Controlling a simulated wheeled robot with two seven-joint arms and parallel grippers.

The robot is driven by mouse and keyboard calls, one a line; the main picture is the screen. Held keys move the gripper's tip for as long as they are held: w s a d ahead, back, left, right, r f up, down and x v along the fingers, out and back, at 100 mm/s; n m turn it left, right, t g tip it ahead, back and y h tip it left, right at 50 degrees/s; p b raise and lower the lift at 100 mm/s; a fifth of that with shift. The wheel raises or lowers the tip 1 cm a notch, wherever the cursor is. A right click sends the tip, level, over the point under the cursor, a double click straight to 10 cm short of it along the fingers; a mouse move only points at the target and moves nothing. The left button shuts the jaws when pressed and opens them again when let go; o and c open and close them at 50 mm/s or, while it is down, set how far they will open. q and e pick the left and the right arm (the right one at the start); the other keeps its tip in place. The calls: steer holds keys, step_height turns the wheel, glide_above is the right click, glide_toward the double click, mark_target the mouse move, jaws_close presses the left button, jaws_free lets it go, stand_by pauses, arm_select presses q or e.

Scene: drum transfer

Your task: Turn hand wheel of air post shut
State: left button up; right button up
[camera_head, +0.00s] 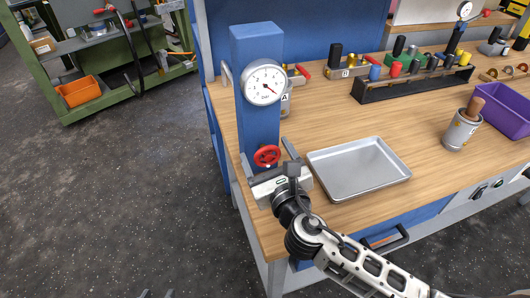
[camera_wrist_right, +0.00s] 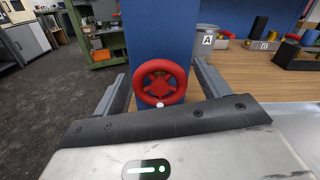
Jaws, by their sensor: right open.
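The red hand wheel (camera_head: 266,156) sits low on the front of the blue air post (camera_head: 258,125), under a white dial gauge (camera_head: 264,82) marked bar. My right gripper (camera_head: 264,157) is at the wheel, its two fingers apart. In the right wrist view the wheel (camera_wrist_right: 160,66) shows between the spread fingers (camera_wrist_right: 160,72), with visible gaps on both sides. A small pale knob (camera_wrist_right: 159,105) shows at the wheel's lower rim. Only two grey tips of my left gripper (camera_head: 158,294) show at the bottom edge, apart, with nothing visible between them.
A silver tray (camera_head: 359,194) lies on the wooden bench right of the post. A grey canister (camera_head: 461,131) and purple bin (camera_head: 493,108) stand farther right. A black rack (camera_head: 369,96) of coloured pieces is behind. A green cart (camera_head: 75,110) with an orange bin is far left.

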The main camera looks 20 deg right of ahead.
steer(key=c, duration=1)
steer(key=shift+m, duration=0.4)
steer(key=m, duration=0.2)
steer(key=shift+m, duration=2)
